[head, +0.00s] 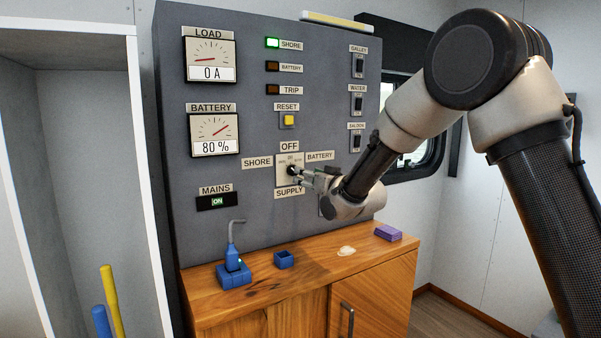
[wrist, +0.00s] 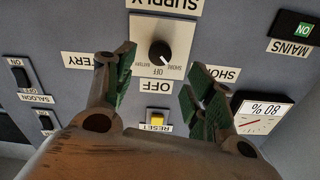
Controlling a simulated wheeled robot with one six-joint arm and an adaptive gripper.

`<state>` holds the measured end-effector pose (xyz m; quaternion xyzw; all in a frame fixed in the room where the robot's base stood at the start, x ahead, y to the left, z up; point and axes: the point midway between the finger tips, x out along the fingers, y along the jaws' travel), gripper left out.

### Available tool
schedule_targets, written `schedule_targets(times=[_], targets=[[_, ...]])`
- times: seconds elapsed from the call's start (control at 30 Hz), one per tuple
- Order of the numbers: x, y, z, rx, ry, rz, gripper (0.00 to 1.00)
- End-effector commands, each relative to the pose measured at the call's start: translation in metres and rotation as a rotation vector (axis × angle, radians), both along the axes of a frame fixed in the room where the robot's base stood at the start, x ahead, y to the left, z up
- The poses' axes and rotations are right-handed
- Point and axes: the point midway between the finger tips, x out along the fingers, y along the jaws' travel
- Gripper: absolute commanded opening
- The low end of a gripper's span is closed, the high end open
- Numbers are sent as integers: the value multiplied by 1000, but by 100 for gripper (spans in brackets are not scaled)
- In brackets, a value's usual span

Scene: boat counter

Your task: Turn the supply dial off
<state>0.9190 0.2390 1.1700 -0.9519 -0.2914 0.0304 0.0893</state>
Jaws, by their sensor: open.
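The supply dial (head: 291,170) is a small black knob on a pale plate, between the SHORE, OFF, BATTERY and SUPPLY labels. In the wrist view the panel is upside down, and the dial (wrist: 160,53) shows whole. A pale mark on the knob seems to point between OFF and SHORE, nearer SHORE. My gripper (head: 301,177) is just in front of the dial, to its right in the head view. In the wrist view my gripper (wrist: 160,72) is open, its green-padded fingers on either side of the dial and apart from it. Nothing is between them.
The grey panel (head: 220,267) also bears a yellow reset button (head: 289,120), a lit green SHORE lamp (head: 272,43) and black switches (head: 358,104) at right.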

Motion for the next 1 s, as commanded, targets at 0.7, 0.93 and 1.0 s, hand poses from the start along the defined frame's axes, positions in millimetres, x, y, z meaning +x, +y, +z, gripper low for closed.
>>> schedule_targets(times=[0.7, 0.93, 1.0], targets=[[64, 43, 1, 10, -1, 0, 55], [64, 43, 1, 10, -1, 0, 42], [64, 43, 1, 10, -1, 0, 29]])
